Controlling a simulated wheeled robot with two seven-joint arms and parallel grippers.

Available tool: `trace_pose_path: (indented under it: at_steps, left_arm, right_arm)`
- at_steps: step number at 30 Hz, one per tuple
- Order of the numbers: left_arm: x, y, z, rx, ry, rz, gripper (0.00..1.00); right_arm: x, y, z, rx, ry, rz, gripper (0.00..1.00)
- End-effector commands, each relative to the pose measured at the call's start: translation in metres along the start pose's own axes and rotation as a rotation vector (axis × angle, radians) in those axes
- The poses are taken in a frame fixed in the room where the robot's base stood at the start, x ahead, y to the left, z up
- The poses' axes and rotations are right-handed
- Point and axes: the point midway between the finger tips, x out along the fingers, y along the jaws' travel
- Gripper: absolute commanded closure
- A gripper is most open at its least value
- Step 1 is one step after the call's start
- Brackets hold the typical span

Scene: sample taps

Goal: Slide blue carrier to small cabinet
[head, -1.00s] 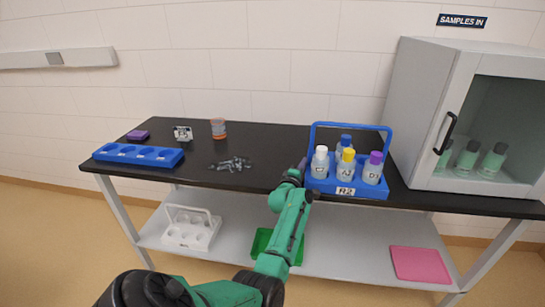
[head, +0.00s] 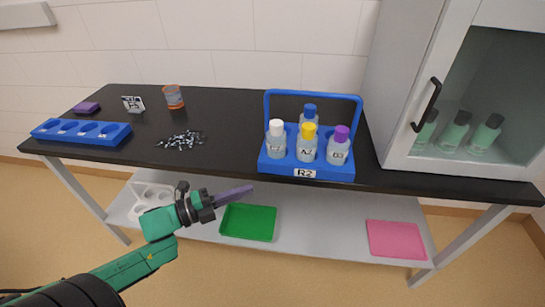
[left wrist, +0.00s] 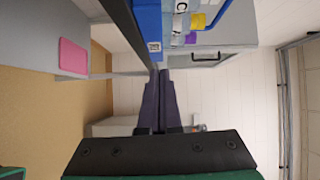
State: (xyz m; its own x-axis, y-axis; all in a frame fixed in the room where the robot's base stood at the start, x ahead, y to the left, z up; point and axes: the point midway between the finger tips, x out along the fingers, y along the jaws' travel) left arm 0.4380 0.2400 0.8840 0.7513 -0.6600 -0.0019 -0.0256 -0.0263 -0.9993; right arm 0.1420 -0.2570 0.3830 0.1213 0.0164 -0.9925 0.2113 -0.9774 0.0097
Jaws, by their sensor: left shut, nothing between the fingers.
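The blue carrier (head: 312,172), labelled R2, stands upright on the black table with its handle raised. It holds several bottles, with white, yellow, purple and blue caps. The small cabinet (head: 402,75) stands to its right, its glass door shut, with a gap of table between them. My left gripper (head: 250,188) is shut and empty, in front of the table edge, left of and below the carrier, apart from it. In the left wrist view its fingers (left wrist: 160,75) lie together, with the carrier (left wrist: 148,22) just beyond the tips. My right gripper is out of view.
The lower shelf holds a white carrier (head: 150,197), green tray (head: 248,222) and pink mat (head: 396,240).

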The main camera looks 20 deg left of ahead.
Motion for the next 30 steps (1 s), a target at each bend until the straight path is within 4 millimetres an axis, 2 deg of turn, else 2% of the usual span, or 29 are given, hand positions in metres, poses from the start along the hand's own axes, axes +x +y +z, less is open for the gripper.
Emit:
trace_pose_path:
  at_steps: [1,2,5,9,11,14,19,24,30]
  left_arm:
    - [0.001,0.004,-0.011,0.026,0.033,0.011,1.0]
    - [0.002,0.005,-0.014,0.034,0.041,0.012,1.0]
    - [0.012,0.004,-0.014,0.04,0.04,0.008,1.0]
    - [0.038,0.003,-0.013,0.04,0.037,0.005,1.0]
    - [0.051,0.003,-0.013,0.04,0.037,0.006,1.0]
    - [0.072,0.003,-0.013,0.037,0.034,0.005,1.0]
    - [0.106,0.002,-0.011,0.039,0.032,0.008,1.0]
    - [0.123,0.003,0.007,0.037,0.031,0.01,1.0]
    - [0.129,0.004,0.013,0.035,0.032,0.011,1.0]
  right_arm:
    - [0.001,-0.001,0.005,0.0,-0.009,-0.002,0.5]
    - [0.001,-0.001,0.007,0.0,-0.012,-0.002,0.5]
    - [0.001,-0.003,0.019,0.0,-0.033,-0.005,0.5]
    - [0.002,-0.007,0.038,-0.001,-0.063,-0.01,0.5]
    - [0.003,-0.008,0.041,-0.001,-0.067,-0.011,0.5]
    - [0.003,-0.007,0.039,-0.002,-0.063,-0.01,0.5]
    - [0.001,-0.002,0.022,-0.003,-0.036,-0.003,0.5]
    - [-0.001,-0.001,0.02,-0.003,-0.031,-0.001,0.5]
    - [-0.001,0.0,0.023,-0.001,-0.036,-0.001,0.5]
